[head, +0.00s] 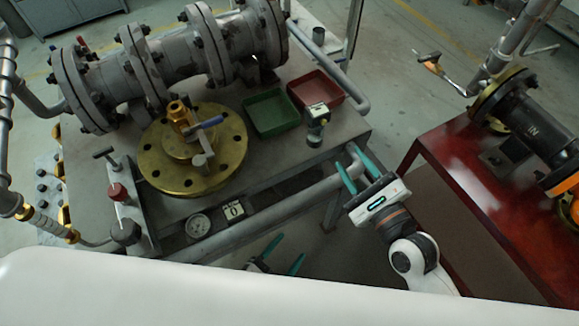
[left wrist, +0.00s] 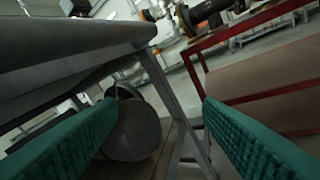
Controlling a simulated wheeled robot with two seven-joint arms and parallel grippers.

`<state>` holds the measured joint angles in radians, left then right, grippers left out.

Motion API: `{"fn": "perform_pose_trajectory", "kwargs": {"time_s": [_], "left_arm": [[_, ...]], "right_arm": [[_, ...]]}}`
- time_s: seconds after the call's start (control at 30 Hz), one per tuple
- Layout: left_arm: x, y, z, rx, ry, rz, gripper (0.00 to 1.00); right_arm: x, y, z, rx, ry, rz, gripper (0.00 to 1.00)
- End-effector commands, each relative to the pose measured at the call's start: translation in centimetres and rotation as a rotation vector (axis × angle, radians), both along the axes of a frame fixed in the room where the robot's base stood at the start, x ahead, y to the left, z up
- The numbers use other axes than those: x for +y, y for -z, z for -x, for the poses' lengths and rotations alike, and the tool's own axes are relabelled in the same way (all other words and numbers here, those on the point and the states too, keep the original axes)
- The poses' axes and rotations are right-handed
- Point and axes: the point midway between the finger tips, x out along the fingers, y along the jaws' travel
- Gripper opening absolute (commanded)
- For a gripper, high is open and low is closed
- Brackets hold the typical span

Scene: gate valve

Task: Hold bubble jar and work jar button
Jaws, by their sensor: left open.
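A small dark jar-like item with a pale, square-looking top (head: 317,115) stands near the right end of the grey workbench in the head view. I take it for the bubble jar; its button is too small to make out. My right gripper (head: 354,168) is open and empty, below and right of the jar, beside the bench's front corner and apart from the jar. My left gripper (head: 277,255) is low in front of the bench, partly hidden by my white body. In the left wrist view its green fingers (left wrist: 150,130) are spread wide, with nothing held.
A green tray (head: 270,113) and a red tray (head: 330,88) sit beside the jar. A brass flange valve (head: 175,165) and large grey pipes (head: 180,55) fill the bench's left. A rail pipe (head: 280,212) runs along its front. A red table (head: 470,180) stands right.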

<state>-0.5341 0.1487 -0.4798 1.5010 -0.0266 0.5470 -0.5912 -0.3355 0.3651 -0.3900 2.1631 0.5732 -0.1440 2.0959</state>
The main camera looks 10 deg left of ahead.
Motion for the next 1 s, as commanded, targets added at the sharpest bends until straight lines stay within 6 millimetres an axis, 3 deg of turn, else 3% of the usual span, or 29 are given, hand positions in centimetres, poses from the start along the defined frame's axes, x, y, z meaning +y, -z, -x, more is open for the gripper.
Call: {"fn": "perform_pose_trajectory", "kwargs": {"time_s": [0.03, 0.2, 0.3, 0.4, 0.5, 0.6, 0.8, 1.0], "left_arm": [[-0.8, -3.0, -0.1, -0.081, 0.008, 0.026, 0.61], [-3.0, -12.8, -2.7, -0.283, 0.047, 0.14, 0.61], [-3.6, -17.5, -5.8, -0.297, 0.076, 0.208, 0.61], [-3.1, -20.3, -8.7, -0.255, 0.066, 0.255, 0.61], [-2.0, -21.1, -11.0, -0.17, 0.029, 0.31, 0.61], [-0.8, -19.8, -12.6, -0.047, -0.022, 0.369, 0.61], [0.8, -16.3, -14.0, 0.136, -0.102, 0.453, 0.61], [0.4, -15.7, -15.6, 0.163, -0.116, 0.468, 0.61]], "right_arm": [[0.0, 0.0, 0.0, 0.0, 0.0, 0.0, 0.36], [0.0, 0.0, 0.0, 0.0, 0.0, 0.0, 0.36], [0.0, 0.0, 0.0, 0.0, 0.0, 0.0, 0.36], [0.0, 0.0, 0.0, 0.0, 0.0, 0.0, 0.36], [0.0, 0.0, 0.0, 0.0, 0.0, 0.0, 0.36], [0.0, 0.0, 0.0, 0.0, 0.0, 0.0, 0.36], [0.0, 0.0, 0.0, 0.0, 0.0, 0.0, 0.36], [0.0, 0.0, 0.0, 0.0, 0.0, 0.0, 0.36]]}}
